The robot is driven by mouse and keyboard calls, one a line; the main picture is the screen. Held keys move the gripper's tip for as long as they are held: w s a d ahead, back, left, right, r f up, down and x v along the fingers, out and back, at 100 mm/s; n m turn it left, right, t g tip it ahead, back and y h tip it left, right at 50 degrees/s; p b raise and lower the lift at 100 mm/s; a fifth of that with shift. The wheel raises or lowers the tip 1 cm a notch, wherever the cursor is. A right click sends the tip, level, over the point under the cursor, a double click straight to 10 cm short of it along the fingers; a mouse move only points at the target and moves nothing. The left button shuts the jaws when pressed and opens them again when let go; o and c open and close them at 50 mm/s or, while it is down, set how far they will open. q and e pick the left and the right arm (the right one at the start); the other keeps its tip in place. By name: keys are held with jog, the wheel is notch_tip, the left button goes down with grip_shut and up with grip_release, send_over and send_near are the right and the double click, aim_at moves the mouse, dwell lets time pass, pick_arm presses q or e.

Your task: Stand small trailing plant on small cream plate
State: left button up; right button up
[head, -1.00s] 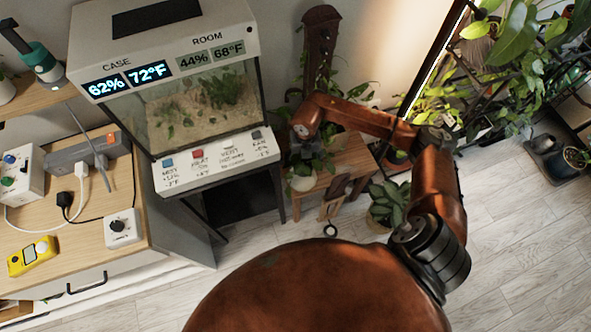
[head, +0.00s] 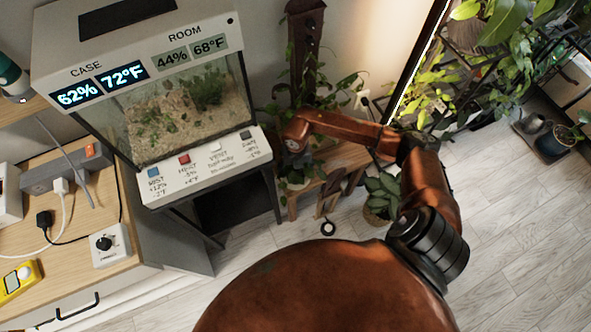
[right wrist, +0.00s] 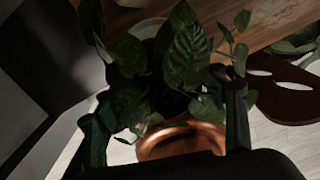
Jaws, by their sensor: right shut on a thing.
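The small trailing plant (right wrist: 180,55), with broad dark green leaves, fills the middle of the right wrist view. Below its leaves a shiny copper-coloured pot rim (right wrist: 180,135) shows between the fingers of my right gripper (right wrist: 168,92), which is shut on the pot. A pale round plate (right wrist: 148,27) lies on a wooden surface beyond the leaves, which partly cover it. In the head view my right gripper (head: 295,158) is among foliage beside the glass case; the fingers are hard to make out. I cannot tell the gap between pot and plate. My left gripper is not in view.
The glass case (head: 185,120) on its dark stand is close left of my right gripper. A wooden bench (head: 345,157) stands under the foliage. A potted plant (head: 381,195) is on the floor to the right. A brown board with holes (right wrist: 285,90) shows in the wrist view.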

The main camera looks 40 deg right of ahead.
aim_at(296, 172)
jog(key=shift+f, duration=0.35)
jog(key=o, duration=1.3)
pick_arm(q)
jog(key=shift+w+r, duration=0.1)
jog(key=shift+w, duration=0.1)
pick_arm(e)
jog(key=shift+r, duration=0.15)
jog(key=shift+r, duration=0.35)
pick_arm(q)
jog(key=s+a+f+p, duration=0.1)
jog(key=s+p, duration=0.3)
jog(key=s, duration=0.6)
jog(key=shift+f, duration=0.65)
pick_arm(e)
notch_tip(296, 172, up, 12)
jog(key=shift+f, duration=0.15)
